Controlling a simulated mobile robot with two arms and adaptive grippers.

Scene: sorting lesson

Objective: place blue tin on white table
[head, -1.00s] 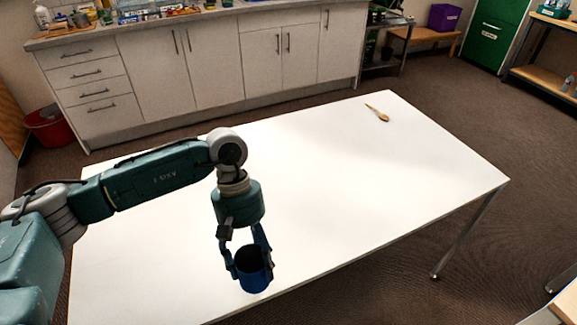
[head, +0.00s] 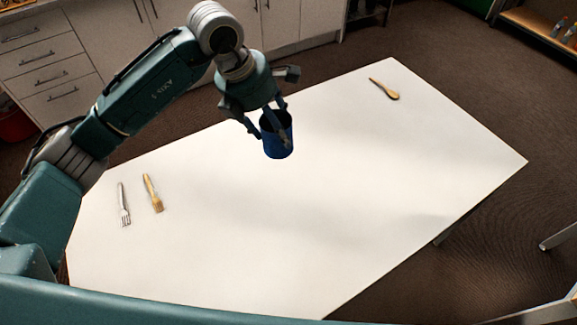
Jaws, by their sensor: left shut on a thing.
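The blue tin (head: 278,143) is an open-topped dark blue cylinder, a little tilted, over the back middle of the white table (head: 300,230). My left gripper (head: 274,116) holds it from above, with its fingers shut on the tin's upper wall. The tin looks raised above the table, but the gap under it is hard to judge from this view. My right gripper does not show.
A wooden spoon (head: 385,90) lies near the table's back right corner. A fork (head: 123,205) and a brush-like wooden tool (head: 153,193) lie at the left. The table's middle and right are clear. Drawers (head: 48,72) stand behind.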

